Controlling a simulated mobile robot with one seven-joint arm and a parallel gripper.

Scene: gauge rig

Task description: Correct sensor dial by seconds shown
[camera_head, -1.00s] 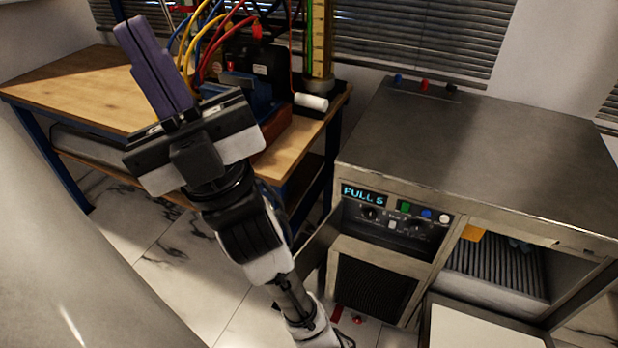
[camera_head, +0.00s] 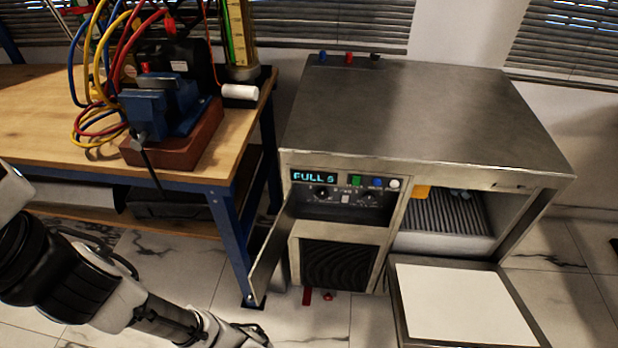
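The control panel (camera_head: 340,205) is on the front of the metal cabinet (camera_head: 420,115), right of centre. Its lit display (camera_head: 313,177) reads "FULL" followed by a small "s" or 5; I cannot tell which. A left dial (camera_head: 321,192) sits under the display and a right dial (camera_head: 368,197) farther right. Their pointer settings are too small to read. Green (camera_head: 356,181), blue (camera_head: 376,183) and white (camera_head: 393,184) buttons sit above the right dial.
A wooden workbench (camera_head: 50,108) holds a blue vise (camera_head: 160,105) and coloured cables. A narrow door (camera_head: 272,250) stands open left of the panel. Small red pieces (camera_head: 328,296) lie on the floor.

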